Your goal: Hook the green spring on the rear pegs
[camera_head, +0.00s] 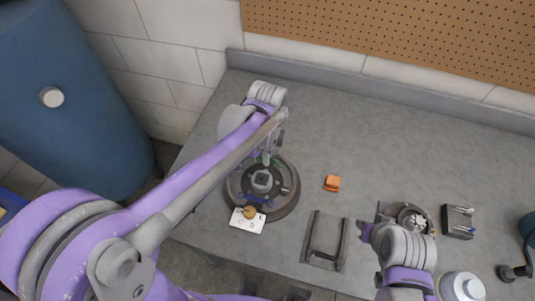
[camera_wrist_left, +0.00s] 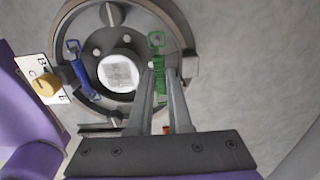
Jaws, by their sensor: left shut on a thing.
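The green spring (camera_wrist_left: 157,62) has a square loop at its upper end and is between the fingertips of my left gripper (camera_wrist_left: 161,74), which is shut on it. In the head view my left gripper (camera_head: 268,154) is above the rear part of the round drum assembly (camera_head: 288,205). The spring lies over the drum's ring, beside the pale square hub (camera_wrist_left: 121,72). I cannot tell whether its ends touch any peg; the rear pegs are not clear. A blue spring (camera_wrist_left: 79,72) lies across the ring on the other side. My right gripper (camera_head: 368,234) is small and partly hidden by its arm.
A white card with a brass knob (camera_head: 249,212) is at the drum's front edge. An orange block (camera_head: 332,183) and a dark frame (camera_head: 325,241) lie to the right. A round metal part (camera_head: 410,215) and a small block with pins (camera_head: 457,221) are farther right. The back of the bench is clear.

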